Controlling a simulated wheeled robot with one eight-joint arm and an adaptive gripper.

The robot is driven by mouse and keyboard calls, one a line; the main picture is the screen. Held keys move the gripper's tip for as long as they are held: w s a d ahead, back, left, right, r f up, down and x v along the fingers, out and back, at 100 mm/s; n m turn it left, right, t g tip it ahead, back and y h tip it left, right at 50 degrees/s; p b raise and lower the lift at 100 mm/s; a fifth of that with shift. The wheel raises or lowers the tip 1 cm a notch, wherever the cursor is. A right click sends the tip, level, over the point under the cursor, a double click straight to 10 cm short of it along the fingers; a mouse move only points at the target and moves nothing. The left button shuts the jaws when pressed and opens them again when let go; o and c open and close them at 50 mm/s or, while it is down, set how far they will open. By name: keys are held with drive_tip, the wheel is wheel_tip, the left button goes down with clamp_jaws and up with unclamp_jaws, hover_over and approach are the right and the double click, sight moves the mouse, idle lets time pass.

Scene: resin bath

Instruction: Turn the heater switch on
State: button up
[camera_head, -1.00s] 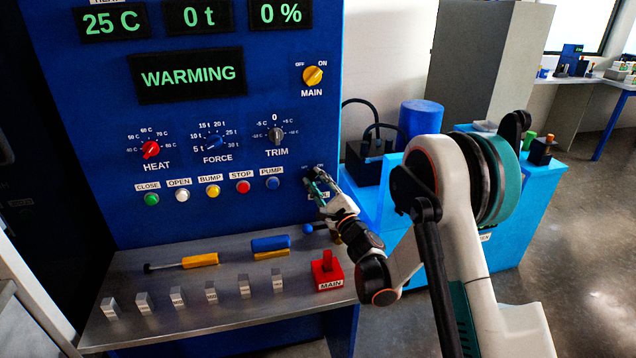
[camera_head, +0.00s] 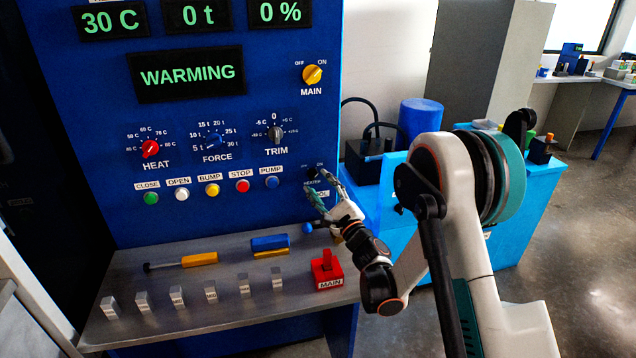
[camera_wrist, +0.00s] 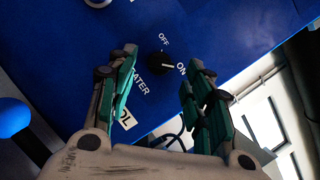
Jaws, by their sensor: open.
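The heater switch (camera_wrist: 160,62) is a small black knob on the blue panel, between OFF and ON labels in the wrist view. Its white mark appears to point toward ON. In the head view the switch (camera_head: 313,173) is small and partly hidden by my gripper. My gripper (camera_head: 317,182) is open and empty in front of the panel's lower right. In the wrist view its two green-padded fingers (camera_wrist: 160,70) stand apart on either side of the knob, and I see no contact with it.
The red HEAT dial (camera_head: 150,148), yellow MAIN switch (camera_head: 312,75) and a row of coloured buttons are on the panel. Below, a metal shelf (camera_head: 215,262) holds grey blocks, tools and a red MAIN block (camera_head: 327,270). A blue ball knob (camera_wrist: 12,117) is left of my gripper.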

drive_tip(key=v, duration=0.5)
drive_tip(key=shift+r, duration=0.1)
drive_tip(key=s+r+n+g+h, duration=0.1)
drive_tip(key=s+r+n+g, duration=0.6)
drive_tip(key=s+r+n, duration=0.55)
drive_tip(key=s+d+f+n+g+h, duration=0.2)
drive_tip(key=s+d+f+n+h, duration=0.1)
drive_tip(key=s+d, duration=0.6)
drive_tip(key=s+d+f+n+g+h, duration=0.2)
drive_tip(key=s+d+h, duration=0.5)
drive_tip(key=s, duration=0.9)
drive_tip(key=d+f+n, duration=0.1)
drive_tip(key=d+n, duration=0.1)
drive_tip(key=d, duration=0.1)
drive_tip(key=shift+s+n, duration=0.25)
drive_tip(key=shift+n, duration=0.1)
